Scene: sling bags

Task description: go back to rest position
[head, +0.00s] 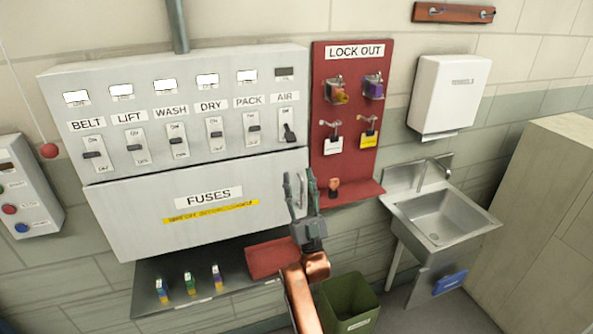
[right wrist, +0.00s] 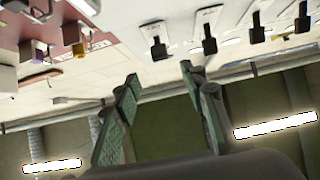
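My right gripper (head: 300,184) is raised in front of the grey switch panel (head: 60,115), at the right end of the FUSES cover (head: 140,220). Its green fingers point up and stand apart with nothing between them. A handle (head: 303,185) on the cover shows right beside the fingers; whether they touch it I cannot tell. In the right wrist view the two fingers (right wrist: 160,75) are also spread and empty, with the black switch levers beyond them. My left gripper is not in the head view.
A red LOCK OUT board (head: 318,100) with hanging locks and tags is right of the panel. Below are a dark shelf (head: 190,270) with small coloured items, a red box (head: 270,258) and a green bin (head: 352,300). A steel sink (head: 440,215) stands at right.

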